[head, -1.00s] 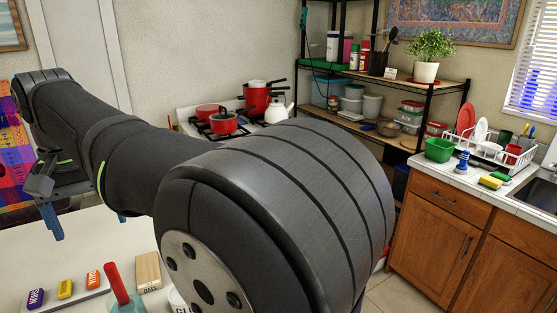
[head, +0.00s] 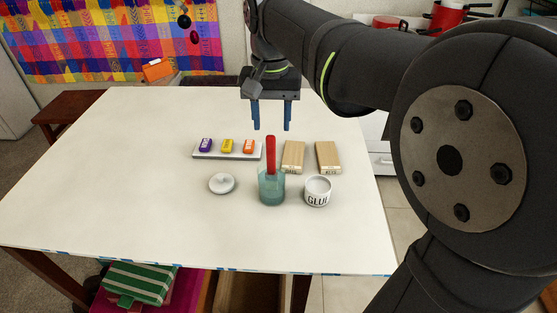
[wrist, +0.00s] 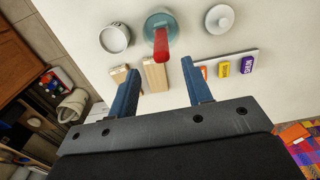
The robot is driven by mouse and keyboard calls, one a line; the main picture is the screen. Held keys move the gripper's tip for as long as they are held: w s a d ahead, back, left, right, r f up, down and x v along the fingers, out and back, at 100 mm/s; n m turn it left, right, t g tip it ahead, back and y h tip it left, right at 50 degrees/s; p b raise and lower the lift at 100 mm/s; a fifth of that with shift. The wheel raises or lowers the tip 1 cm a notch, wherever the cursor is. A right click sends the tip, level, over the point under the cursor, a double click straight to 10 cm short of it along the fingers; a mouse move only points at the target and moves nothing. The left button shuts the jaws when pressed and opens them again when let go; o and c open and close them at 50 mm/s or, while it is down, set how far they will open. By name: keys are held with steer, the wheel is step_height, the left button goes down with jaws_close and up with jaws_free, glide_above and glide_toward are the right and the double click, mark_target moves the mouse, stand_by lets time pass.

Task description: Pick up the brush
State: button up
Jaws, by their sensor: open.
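The brush shows as a red handle (head: 271,155) standing up out of a teal glass jar (head: 272,189) on the white table; its lower end is hard to make out inside the jar. In the wrist view the red handle (wrist: 161,45) points toward me from the jar (wrist: 155,22). My gripper (head: 271,128) is open and empty, its two blue fingers pointing down above the table, behind the brush in the head view. In the wrist view the fingertips lie apart, with the handle beyond them, roughly between their lines.
A white glue pot (head: 318,192) stands right of the jar, a white lid (head: 222,184) left. Behind are two wooden blocks (head: 293,157) (head: 328,157) and a white tray (head: 213,154) with purple, yellow and orange pieces. The table's front and left are clear.

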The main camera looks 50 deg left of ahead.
glide_above(271, 173)
steer(key=f, duration=1)
steer(key=shift+w+a, duration=0.3)
steer(key=shift+r, duration=0.1)
jaws_close()
